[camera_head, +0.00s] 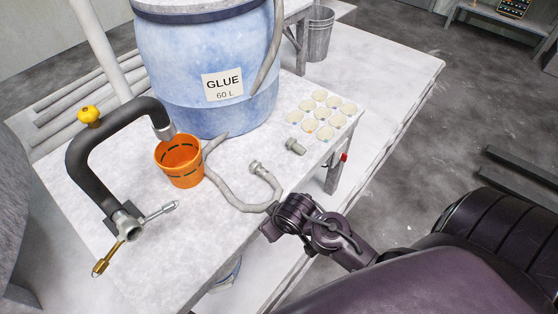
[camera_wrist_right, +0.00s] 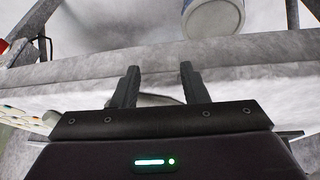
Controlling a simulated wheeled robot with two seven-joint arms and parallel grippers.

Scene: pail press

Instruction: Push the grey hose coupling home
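A grey hose (camera_head: 217,182) loops over the white table, and its end carries a grey coupling (camera_head: 257,168) lying on the tabletop. A second grey fitting (camera_head: 296,146) lies apart, to the right of it. I cannot tell whether they are mating parts. My right gripper (camera_head: 275,222) is at the table's right edge, near the hose's bend, apart from the coupling. In the right wrist view its two fingers (camera_wrist_right: 160,84) stand apart. A greyish shape shows low between them, too unclear to name. My left gripper is not in view.
A blue glue barrel (camera_head: 205,65) stands behind the hose. An orange pail (camera_head: 180,162) sits under a dark press frame (camera_head: 82,148). A tray of pale discs (camera_head: 320,112) lies at the right edge. Below the table, a pale bucket (camera_wrist_right: 213,17) shows in the right wrist view.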

